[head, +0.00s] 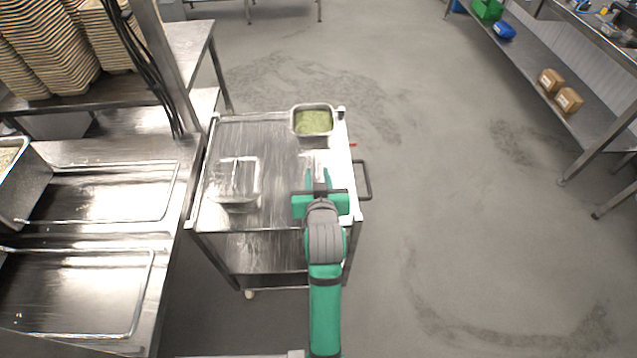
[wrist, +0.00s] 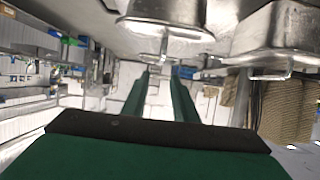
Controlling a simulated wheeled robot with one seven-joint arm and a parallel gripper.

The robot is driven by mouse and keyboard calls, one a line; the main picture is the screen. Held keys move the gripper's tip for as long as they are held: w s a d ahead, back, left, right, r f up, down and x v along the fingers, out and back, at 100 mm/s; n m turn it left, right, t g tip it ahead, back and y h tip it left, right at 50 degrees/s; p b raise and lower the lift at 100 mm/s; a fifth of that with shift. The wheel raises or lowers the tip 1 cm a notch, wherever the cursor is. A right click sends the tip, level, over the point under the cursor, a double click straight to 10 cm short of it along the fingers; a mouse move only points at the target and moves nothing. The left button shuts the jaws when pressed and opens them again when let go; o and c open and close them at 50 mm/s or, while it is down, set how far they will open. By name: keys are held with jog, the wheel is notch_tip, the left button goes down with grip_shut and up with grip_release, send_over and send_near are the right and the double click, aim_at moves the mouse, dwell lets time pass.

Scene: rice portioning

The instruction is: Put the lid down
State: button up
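In the head view a steel pan (head: 312,121) with green contents stands uncovered at the far right of the cart top. A steel rectangular piece with a raised handle, apparently the lid (head: 240,196), rests on the cart to the left of my gripper (head: 317,172). My gripper is over the right part of the cart, short of the pan. In the wrist view, which is upside down, my two green fingers (wrist: 160,78) stand apart with a gap between them. A steel body (wrist: 165,18) with a thin projecting piece shows just beyond the fingertips. Another steel body with a handle (wrist: 270,76) is to its right.
The cart (head: 262,128) has a bare strip between the lid and the pan. A steel counter (head: 165,225) with trays adjoins it on the left, and stacked bowls (head: 50,50) stand behind. Open floor lies to the right, with shelving (head: 545,60) beyond.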

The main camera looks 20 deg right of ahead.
jog(key=s+a+f+n+t+y, duration=0.1)
jog(key=s+a+f, duration=0.4)
jog(key=s, duration=0.3)
jog(key=s+a+f, duration=0.4)
jog(key=s+a, duration=0.2)
jog(key=s, duration=0.3)
jog(key=s+a+n+y, duration=0.1)
jog(key=s+a, duration=0.2)
jog(key=s, duration=0.7)
jog(key=s+a+r+n+t+y, duration=0.1)
jog(key=s+a, duration=0.2)
jog(key=s, duration=0.8)
jog(key=shift+a+r+y, duration=0.25)
jog(key=shift+a+y, duration=0.05)
jog(key=shift+y, duration=0.1)
